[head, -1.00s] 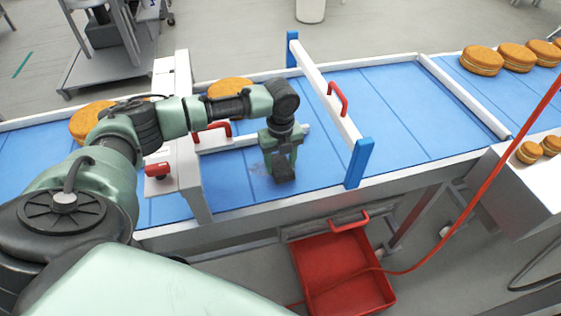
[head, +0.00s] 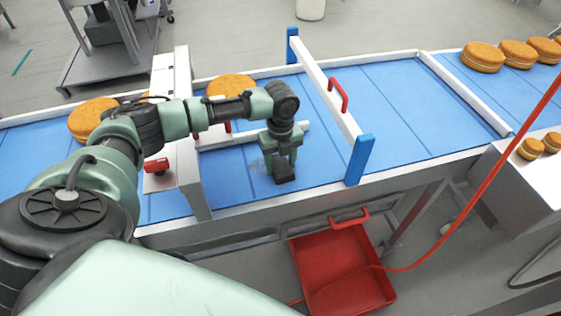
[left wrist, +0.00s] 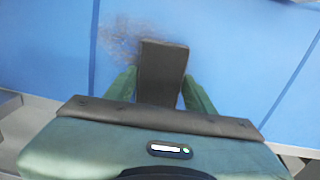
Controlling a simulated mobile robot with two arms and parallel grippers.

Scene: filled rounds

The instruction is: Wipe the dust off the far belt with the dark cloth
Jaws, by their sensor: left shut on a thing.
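The blue belt (head: 320,150) runs across the head view. My left gripper (head: 281,160) points down at it, between the white gate on the left and the blue-posted bar on the right. It is shut on the dark cloth (head: 284,173), a small dark block at the fingertips. The cloth also shows between the two green fingers in the left wrist view (left wrist: 162,72). A grey smudge of dust (left wrist: 122,38) lies on the belt beside and beyond the cloth. In the head view the dust (head: 257,165) shows just left of the gripper. My right gripper is not in view.
A white bar with a red handle (head: 338,95) crosses the belt right of my gripper. A white gate (head: 176,130) with a red part stands left. Filled rounds (head: 231,87) lie on the belt behind. A red bin (head: 340,265) is below the front edge.

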